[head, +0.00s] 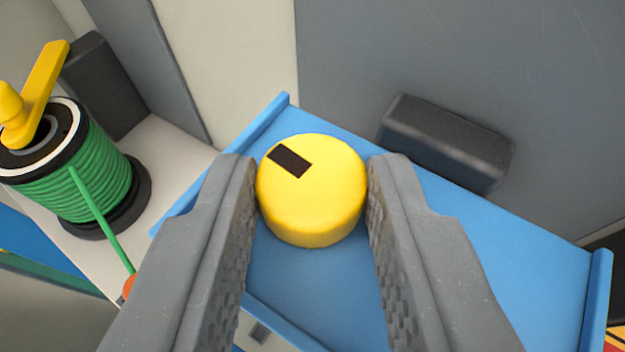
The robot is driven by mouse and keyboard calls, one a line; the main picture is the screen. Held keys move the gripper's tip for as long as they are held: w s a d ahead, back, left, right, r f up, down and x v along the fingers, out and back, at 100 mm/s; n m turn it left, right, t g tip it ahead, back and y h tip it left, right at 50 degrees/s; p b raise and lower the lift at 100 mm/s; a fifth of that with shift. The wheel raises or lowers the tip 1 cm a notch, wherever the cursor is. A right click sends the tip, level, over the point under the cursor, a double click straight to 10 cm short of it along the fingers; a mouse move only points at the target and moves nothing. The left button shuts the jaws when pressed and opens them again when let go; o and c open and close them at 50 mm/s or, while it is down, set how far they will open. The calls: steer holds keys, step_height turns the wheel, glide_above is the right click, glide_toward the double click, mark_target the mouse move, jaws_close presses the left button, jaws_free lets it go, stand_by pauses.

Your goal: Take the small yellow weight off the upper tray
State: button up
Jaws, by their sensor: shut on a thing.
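The small yellow weight (318,200) is a short round cylinder with a dark rectangular mark on its top. It is between the two grey fingers of my gripper (312,205), which are shut on its left and right sides. The blue upper tray (500,255) lies beneath it, with raised rims at its left and right ends. I cannot tell whether the weight touches the tray or is slightly above it. The rest of the visible tray surface is bare.
A spool of green cable (85,170) with a yellow crank (38,90) stands at the left on a pale surface. A green strand runs down from it to an orange part, partly hidden by my left finger. A dark block (445,142) sits behind the tray by the grey wall.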

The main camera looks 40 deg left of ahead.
steer(key=shift+r, duration=0.15)
steer(key=shift+r, duration=1.75)
steer(key=shift+s+d+f, duration=0.1)
steer(key=shift+s+d, duration=0.05)
steer(key=shift+s, duration=0.4)
steer(key=s+d+b, duration=0.2)
steer(key=s, duration=0.5)
steer(key=s+d+r+b, duration=0.1)
steer(key=s+d+b, duration=0.1)
steer(key=s, duration=0.5)
steer(key=shift+s+d+r, duration=0.15)
steer(key=shift+d+r, duration=0.05)
steer(key=shift+r, duration=0.05)
